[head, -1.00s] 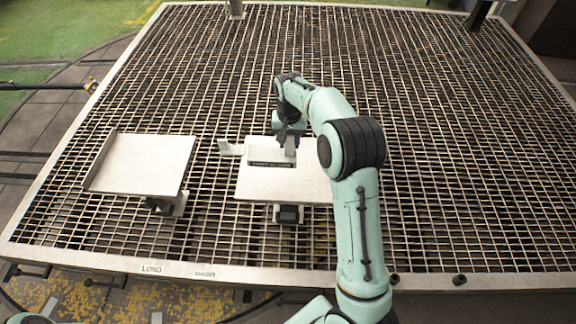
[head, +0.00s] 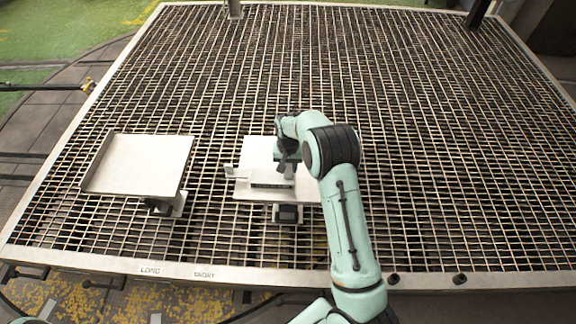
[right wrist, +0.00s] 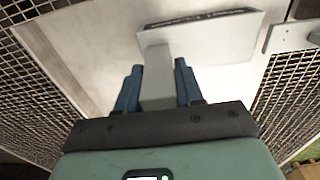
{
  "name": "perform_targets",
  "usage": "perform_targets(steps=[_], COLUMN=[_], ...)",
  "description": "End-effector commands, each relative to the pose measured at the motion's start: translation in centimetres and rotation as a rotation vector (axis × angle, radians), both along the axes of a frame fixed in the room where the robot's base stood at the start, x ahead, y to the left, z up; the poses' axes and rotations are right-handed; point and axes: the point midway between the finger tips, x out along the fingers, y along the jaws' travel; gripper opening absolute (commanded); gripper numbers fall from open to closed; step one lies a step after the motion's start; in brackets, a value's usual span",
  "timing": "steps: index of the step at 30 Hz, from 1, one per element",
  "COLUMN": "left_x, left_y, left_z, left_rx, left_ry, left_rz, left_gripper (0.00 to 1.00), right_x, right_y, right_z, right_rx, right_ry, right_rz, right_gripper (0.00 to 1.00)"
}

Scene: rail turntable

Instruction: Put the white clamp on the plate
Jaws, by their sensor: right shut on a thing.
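The white clamp (head: 262,184) is a pale block with a dark strip along its edge. It is over the front part of the pale plate (head: 257,150); I cannot tell whether it touches the plate. My right gripper (head: 288,167) is shut on it. In the right wrist view, the blue fingers of the right gripper (right wrist: 157,88) hold the upright tab of the white clamp (right wrist: 200,42), with the plate (right wrist: 92,50) behind. A small pale bracket (head: 230,172) shows at the clamp's left end. My left gripper is not in view.
A second pale plate (head: 140,163) with a raised left edge stands to the left, apart from the first. Both are on a large grated deck (head: 440,150). The deck's front rim (head: 225,275) carries the words LONG and SHORT. The grating behind is mostly free.

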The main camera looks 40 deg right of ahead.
Motion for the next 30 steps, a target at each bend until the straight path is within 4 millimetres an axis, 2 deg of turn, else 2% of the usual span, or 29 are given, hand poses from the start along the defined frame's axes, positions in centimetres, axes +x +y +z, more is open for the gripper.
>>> perform_targets(steps=[8, 9, 10, 11, 19, 22, 26, 30], left_x=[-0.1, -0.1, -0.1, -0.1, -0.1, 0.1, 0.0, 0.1], left_y=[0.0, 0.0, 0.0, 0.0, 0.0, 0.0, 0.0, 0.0], left_z=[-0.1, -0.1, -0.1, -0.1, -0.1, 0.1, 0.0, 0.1], left_rx=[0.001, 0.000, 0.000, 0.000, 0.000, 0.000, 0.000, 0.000], left_ry=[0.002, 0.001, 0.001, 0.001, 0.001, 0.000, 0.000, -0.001], left_rz=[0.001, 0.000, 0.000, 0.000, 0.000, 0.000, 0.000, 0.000], left_gripper=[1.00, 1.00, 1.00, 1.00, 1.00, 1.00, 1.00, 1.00], right_x=[0.1, 0.0, 0.0, 0.0, 0.0, 0.1, 0.1, 0.1], right_y=[0.0, 0.0, 0.0, 0.0, 0.0, 0.0, 0.1, 0.1], right_z=[-0.2, -0.2, -0.2, -0.2, -0.1, 0.5, 2.4, 5.6], right_rx=[0.000, 0.001, 0.000, 0.000, -0.001, -0.001, -0.002, -0.002], right_ry=[-0.003, -0.001, -0.001, -0.001, -0.001, -0.003, -0.005, -0.006], right_rz=[0.001, 0.001, 0.001, 0.001, 0.001, 0.001, 0.002, 0.002], right_gripper=[0.00, 0.49, 0.59, 0.62, 0.62, 0.62, 0.62, 0.62])
